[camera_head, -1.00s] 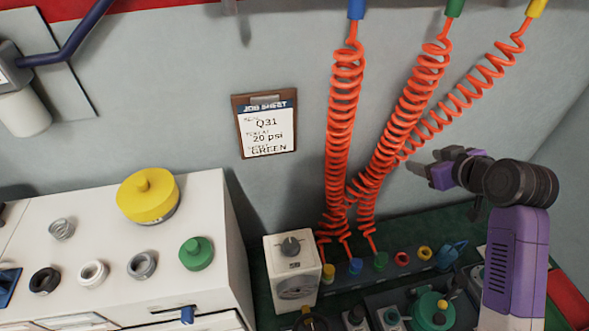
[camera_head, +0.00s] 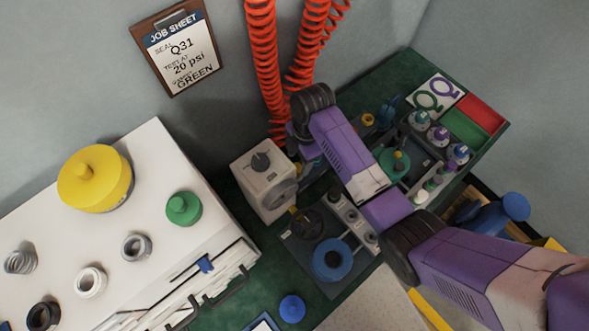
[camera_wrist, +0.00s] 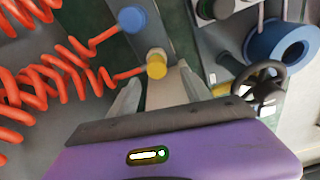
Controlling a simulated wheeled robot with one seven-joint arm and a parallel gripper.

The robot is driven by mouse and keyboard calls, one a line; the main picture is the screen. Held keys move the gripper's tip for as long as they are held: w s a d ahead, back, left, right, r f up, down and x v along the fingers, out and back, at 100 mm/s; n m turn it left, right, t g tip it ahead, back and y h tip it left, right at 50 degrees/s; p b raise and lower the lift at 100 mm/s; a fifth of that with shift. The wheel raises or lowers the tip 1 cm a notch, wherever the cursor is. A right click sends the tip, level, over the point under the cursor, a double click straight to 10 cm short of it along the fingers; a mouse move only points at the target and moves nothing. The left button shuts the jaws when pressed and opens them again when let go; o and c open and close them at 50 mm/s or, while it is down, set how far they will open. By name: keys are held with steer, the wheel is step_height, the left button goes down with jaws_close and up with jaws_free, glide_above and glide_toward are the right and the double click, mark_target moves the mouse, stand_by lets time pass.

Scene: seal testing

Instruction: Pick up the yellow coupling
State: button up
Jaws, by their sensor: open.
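The yellow coupling (camera_wrist: 156,64) shows in the wrist view as a round yellow cap in a dark rack, with an orange coiled hose running off to its left. My gripper (camera_wrist: 159,76) is open, with one pale finger on each side of the yellow coupling in the picture. I cannot tell whether the fingers are level with it or still above it; no grip shows. In the head view my own arm and wrist hide the coupling and the fingertips.
A blue coupling (camera_wrist: 131,19) sits close by in the same rack. Orange coiled hoses (camera_head: 268,60) hang at the left of my wrist. A white box with a knob (camera_head: 264,177) stands close left. A dark handwheel (camera_wrist: 262,88) and a blue ring (camera_wrist: 280,48) lie right.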

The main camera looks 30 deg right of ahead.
steer(key=shift+w+a+f, duration=0.15)
steer(key=shift+f, duration=1.1)
steer(key=shift+w+a+f, duration=0.1)
steer(key=shift+f, duration=1.1)
jaws_close()
